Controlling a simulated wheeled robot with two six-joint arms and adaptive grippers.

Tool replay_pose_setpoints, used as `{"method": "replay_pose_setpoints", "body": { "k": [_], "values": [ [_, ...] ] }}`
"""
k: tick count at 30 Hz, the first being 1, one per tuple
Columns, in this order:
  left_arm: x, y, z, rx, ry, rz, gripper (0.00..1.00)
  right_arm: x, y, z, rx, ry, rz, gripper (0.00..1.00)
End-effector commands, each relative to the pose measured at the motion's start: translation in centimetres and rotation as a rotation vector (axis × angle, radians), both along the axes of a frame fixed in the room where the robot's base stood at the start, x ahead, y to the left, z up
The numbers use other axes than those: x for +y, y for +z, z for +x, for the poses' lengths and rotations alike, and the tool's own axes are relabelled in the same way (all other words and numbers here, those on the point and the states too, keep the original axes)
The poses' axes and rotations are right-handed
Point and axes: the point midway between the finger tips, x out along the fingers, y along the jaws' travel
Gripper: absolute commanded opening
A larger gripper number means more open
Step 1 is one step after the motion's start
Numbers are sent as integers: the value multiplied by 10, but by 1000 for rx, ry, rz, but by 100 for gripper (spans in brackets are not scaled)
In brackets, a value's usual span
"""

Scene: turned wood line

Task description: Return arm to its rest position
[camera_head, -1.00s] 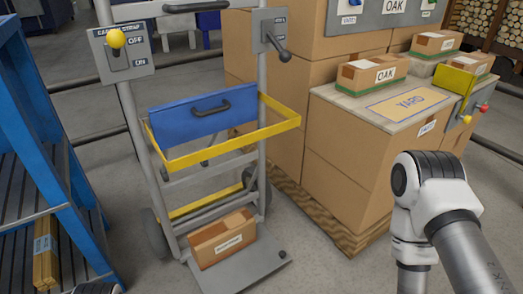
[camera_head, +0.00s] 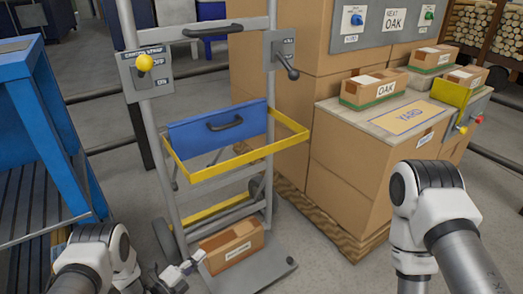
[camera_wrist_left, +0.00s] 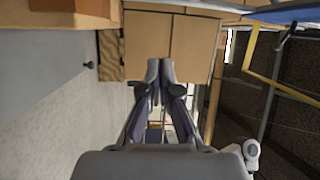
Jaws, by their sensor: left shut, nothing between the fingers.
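My left arm comes in at the bottom left of the head view, its white joints beside the grey hand truck (camera_head: 272,130). My left gripper (camera_head: 184,274) is low in front of the truck, close to the left end of a cardboard box (camera_head: 232,246) on its foot plate. I cannot tell whether they touch. In the left wrist view the gripper's dark fingers (camera_wrist_left: 153,70) are together with nothing between them. My right arm shows as a bent white and grey link at the right; its gripper is out of the picture.
A blue rack (camera_head: 50,130) stands close at the left. The truck carries a yellow frame (camera_head: 240,158) with a blue panel (camera_head: 218,124). Stacked cartons (camera_head: 350,180) on a wooden pallet (camera_head: 330,232) stand right of the truck. Grey floor shows between the pallet and my right arm.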

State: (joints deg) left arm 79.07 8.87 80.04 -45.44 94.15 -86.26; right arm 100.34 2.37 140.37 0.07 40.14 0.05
Motion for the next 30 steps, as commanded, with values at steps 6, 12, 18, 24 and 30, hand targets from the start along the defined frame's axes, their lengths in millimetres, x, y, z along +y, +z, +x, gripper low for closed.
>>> {"method": "replay_pose_setpoints", "body": {
  "k": [6, 12, 18, 24, 30],
  "values": [
    [-4, 33, -44, 645, 274, -192, 0, 0, 29, 0, 1, 1, 0, 52],
    [28, 10, -200, 1347, 808, -444, 0, 0, 34, -1, 2, 2, 0, 52],
    [50, 8, -314, 1651, 1278, -609, 0, 0, 33, -1, 2, 3, 1, 52],
    [58, 40, -352, 1713, 1631, -845, 0, 0, 62, -1, 4, 3, 0, 52],
    [57, 102, -351, 1713, 1624, -843, 0, 0, 126, 0, 1, 3, 1, 52]
  ]
}}
